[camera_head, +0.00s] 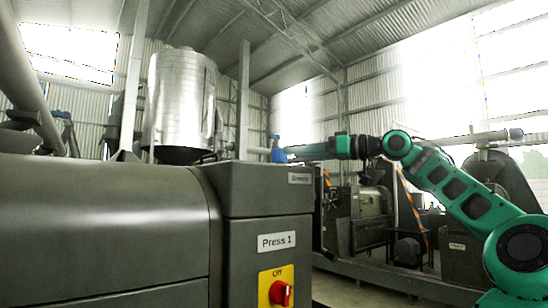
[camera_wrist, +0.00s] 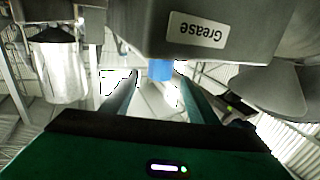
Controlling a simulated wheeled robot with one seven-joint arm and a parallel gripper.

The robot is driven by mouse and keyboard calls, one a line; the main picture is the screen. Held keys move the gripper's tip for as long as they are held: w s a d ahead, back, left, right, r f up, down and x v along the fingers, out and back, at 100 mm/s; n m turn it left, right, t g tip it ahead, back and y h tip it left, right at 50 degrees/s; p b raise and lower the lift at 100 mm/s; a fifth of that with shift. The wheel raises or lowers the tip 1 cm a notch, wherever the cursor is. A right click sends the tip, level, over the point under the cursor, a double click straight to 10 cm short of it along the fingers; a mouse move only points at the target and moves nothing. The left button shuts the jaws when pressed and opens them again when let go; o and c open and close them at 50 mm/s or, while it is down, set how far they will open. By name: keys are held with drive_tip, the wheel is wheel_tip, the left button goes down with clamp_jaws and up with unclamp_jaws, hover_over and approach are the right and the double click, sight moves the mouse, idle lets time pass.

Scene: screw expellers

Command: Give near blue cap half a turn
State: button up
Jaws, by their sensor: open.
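The near blue cap (camera_head: 278,155) shows at the top edge of the dark cabinet, just left of my gripper (camera_head: 291,153) in the head view. My gripper comes in from the right, roughly level. In the wrist view the blue cap (camera_wrist: 160,70) sits below the edge of a grey box, centred between the tips of my open fingers (camera_wrist: 158,78). Clear gaps show on both sides of it, and I see no contact. How deep the cap lies between the fingers is hard to tell.
The cabinet (camera_head: 262,215) has a "Press 1" label and a red switch (camera_head: 281,292) on a yellow plate. A "Grease" label (camera_wrist: 197,30) is close by the cap. A large grey press body (camera_head: 100,225) fills the left. A metal hopper (camera_head: 180,100) stands behind.

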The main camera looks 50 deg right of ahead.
sight(279, 153)
drive_tip(key=x, duration=0.6)
drive_tip(key=shift+w, duration=0.3)
drive_tip(key=shift+c, duration=0.6)
drive_tip(key=c, duration=0.9)
